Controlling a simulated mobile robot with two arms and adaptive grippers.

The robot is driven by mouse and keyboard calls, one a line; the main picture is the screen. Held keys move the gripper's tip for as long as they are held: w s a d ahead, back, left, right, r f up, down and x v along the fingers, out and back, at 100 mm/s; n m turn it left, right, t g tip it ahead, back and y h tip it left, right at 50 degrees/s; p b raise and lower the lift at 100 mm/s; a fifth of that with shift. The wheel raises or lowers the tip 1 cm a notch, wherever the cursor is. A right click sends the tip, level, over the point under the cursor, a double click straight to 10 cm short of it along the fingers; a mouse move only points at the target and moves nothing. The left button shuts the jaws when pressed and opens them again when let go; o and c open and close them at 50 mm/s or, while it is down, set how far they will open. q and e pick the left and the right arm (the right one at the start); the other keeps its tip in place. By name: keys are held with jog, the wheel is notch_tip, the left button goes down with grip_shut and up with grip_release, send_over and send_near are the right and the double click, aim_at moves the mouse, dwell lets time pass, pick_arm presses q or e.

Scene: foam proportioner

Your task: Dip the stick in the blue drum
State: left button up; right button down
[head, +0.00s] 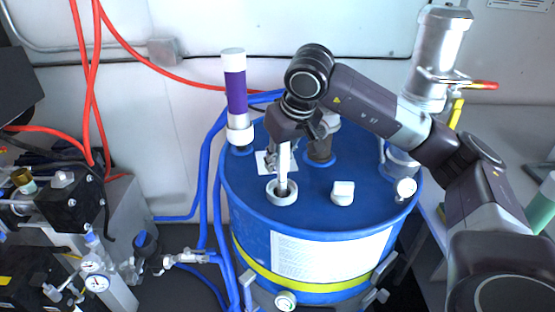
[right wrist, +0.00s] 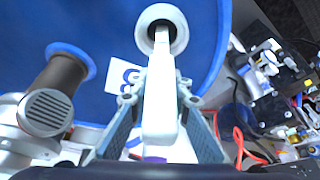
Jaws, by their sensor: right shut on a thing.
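The blue drum (head: 260,225) stands in the middle of the head view, with a yellow band and a white label on its side. My right gripper (head: 284,150) is above the drum's lid, pointing down. It is shut on a white stick (head: 284,170). The stick's lower end is inside the white ring of an opening (head: 282,192) in the lid; how deep it reaches is hidden. In the right wrist view the stick (right wrist: 160,100) runs between the fingers (right wrist: 160,120) to the white-rimmed opening (right wrist: 165,22). My left gripper is not in view.
On the lid stand a purple and white tube (head: 236,95), a white cap (head: 342,192) and a dark fitting (head: 320,148). Blue hoses (head: 204,180) run left of the drum. Pump equipment with gauges (head: 95,270) is at the left. Red hoses (head: 150,72) hang behind.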

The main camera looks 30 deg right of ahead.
jog(key=shift+r, duration=0.15)
dwell(0.3)
notch_tip(320, 180, up, 26)
jog(key=p, duration=2)
jog(key=shift+p, duration=0.3)
